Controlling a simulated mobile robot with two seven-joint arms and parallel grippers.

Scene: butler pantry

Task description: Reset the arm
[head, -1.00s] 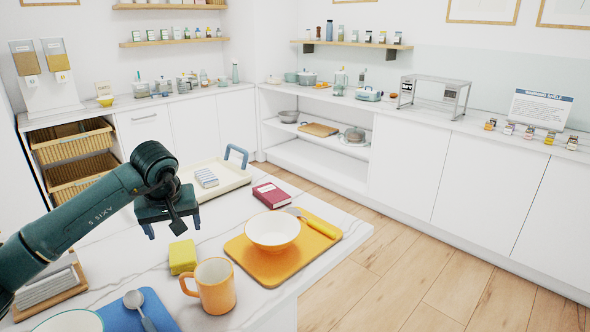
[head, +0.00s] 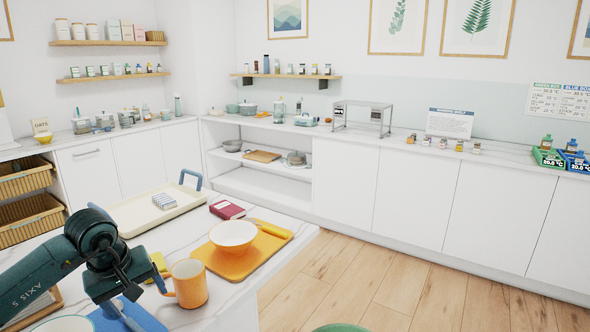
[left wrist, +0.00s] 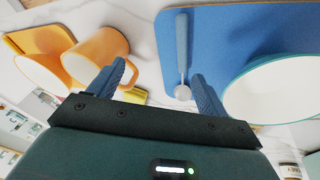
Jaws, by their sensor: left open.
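My left arm comes in from the left in the head view. Its gripper (head: 128,308) is over the near left of the counter, above the blue mat (head: 146,318). In the left wrist view the two fingers (left wrist: 160,88) stand apart with nothing gripped between them. A spoon with a blue handle (left wrist: 181,50) lies on the blue mat beyond the fingers. An orange mug (head: 190,284) stands close by; in the left wrist view the mug (left wrist: 97,52) shows beside the left-hand finger. My right gripper is not in view.
An orange board (head: 258,262) holds a bowl (head: 233,237) and an orange-handled utensil. A yellow sponge (head: 158,263) is partly hidden by my arm. A red book (head: 227,210) and a cream tray (head: 132,219) lie farther back. A pale bowl (head: 66,324) is at the bottom edge.

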